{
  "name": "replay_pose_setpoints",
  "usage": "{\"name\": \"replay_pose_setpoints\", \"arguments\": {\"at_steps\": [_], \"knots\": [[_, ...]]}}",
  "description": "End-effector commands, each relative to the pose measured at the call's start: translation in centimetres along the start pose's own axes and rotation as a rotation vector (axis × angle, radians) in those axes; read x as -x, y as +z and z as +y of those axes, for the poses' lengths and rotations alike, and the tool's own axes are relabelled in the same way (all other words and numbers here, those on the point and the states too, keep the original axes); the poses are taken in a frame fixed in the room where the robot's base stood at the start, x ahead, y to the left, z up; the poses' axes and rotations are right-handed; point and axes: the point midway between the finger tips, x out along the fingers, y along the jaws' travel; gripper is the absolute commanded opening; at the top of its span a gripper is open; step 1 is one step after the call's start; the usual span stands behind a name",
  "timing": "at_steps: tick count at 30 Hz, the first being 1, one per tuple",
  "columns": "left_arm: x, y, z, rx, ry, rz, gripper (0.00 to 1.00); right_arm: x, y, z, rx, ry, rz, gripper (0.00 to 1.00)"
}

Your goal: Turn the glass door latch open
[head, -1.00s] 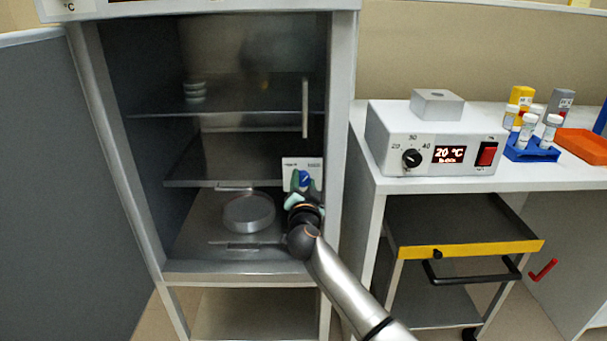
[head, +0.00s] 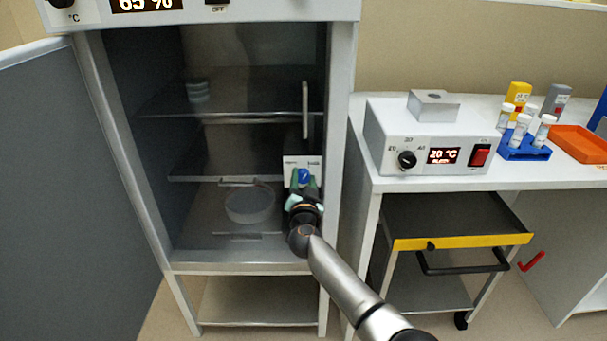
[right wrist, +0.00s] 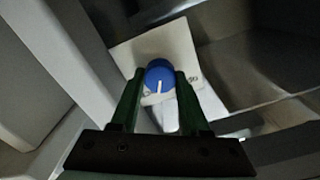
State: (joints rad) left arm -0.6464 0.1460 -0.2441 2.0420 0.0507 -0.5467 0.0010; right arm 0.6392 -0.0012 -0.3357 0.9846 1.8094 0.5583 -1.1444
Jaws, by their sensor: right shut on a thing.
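The latch is a blue knob (head: 304,177) on a white plate (head: 290,161) at the lower right of the glass door (head: 240,150). The glass door stands in the cabinet front and looks closed. My right gripper (head: 304,181) is at the knob. In the right wrist view the blue knob (right wrist: 159,74) sits between the two dark green fingers (right wrist: 158,88), which are shut on it. A white mark on the knob points roughly down in that view. The plate (right wrist: 180,45) shows behind it, its print partly hidden. My left gripper is not in view.
A vertical bar handle (head: 305,110) is on the glass above the latch. A grey outer door (head: 70,190) stands open at the left. To the right are a bench with a control box (head: 430,140), a tube rack (head: 525,148) and a trolley (head: 460,235).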

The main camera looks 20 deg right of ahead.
Motion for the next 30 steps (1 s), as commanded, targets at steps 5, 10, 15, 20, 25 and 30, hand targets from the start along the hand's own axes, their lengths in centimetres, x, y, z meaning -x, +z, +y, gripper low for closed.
{"name": "replay_pose_setpoints", "arguments": {"at_steps": [5, 10, 15, 20, 25, 30], "knots": [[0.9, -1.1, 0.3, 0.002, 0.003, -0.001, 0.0, 0.1, -0.1, -0.2, 0.049, 0.0, -0.005, 0.0], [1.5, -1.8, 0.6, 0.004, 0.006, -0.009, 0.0, 0.1, -0.2, -0.3, 0.125, 0.001, -0.006, 0.0], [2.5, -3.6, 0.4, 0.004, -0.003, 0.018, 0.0, 0.1, -0.3, -0.4, 0.263, 0.0, -0.007, 0.0], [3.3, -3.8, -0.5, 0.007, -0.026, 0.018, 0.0, 0.1, -0.2, -0.4, 0.417, 0.0, -0.007, 0.0], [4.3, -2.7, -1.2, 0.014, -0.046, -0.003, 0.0, 0.1, -0.1, -0.4, 0.577, -0.001, -0.006, 0.0], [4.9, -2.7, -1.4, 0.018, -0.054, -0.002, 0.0, 0.1, 0.1, -0.4, 0.739, -0.002, -0.005, 0.0]]}}
